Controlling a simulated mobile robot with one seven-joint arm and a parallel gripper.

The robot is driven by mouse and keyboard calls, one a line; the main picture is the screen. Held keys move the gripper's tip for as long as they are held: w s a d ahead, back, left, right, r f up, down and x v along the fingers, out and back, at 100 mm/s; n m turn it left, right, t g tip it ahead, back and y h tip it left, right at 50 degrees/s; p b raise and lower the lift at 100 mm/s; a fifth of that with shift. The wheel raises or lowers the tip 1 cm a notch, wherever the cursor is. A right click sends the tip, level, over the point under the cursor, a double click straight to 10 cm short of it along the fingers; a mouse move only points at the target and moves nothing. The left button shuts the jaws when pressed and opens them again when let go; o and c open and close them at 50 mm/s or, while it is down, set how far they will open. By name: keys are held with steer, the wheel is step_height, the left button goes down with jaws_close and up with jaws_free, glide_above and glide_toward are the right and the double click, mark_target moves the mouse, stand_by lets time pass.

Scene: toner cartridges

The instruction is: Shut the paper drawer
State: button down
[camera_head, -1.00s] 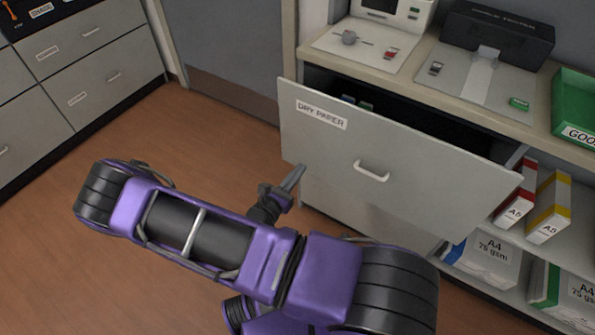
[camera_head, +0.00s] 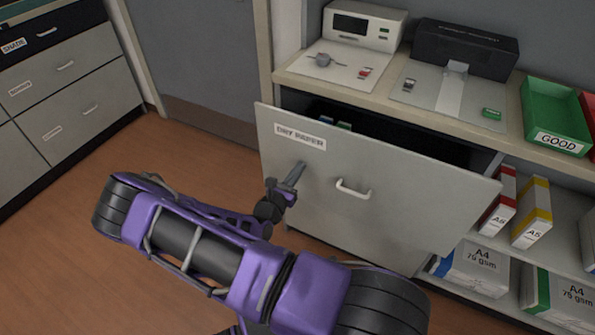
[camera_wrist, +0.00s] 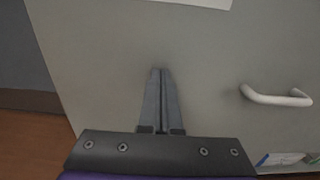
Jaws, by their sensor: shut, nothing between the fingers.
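The paper drawer (camera_head: 400,195) is a grey-fronted drawer labelled "DRY PAPER" with a white handle (camera_head: 353,188). It stands pulled out, with its dark inside showing behind the front. My gripper (camera_head: 299,168) is shut and empty, at the left half of the drawer front, left of the handle and below the label. In the wrist view the closed fingertips (camera_wrist: 160,72) point at the grey front, with the handle (camera_wrist: 275,96) to their right. I cannot tell whether the tips touch the front.
The counter above holds a white device (camera_head: 365,25), a black machine (camera_head: 465,48) and a green "GOOD" tray (camera_head: 556,118). Paper packs (camera_head: 478,268) sit on shelves to the right. A grey cabinet (camera_head: 65,90) stands at the left. The brown floor (camera_head: 60,240) between is clear.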

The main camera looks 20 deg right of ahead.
steer(key=x, duration=1.1)
steer(key=shift+w+d+r+p, duration=0.15)
steer(key=shift+w+d+p, duration=0.05)
steer(key=shift+d+p, duration=0.1)
steer(key=shift+a, duration=0.1)
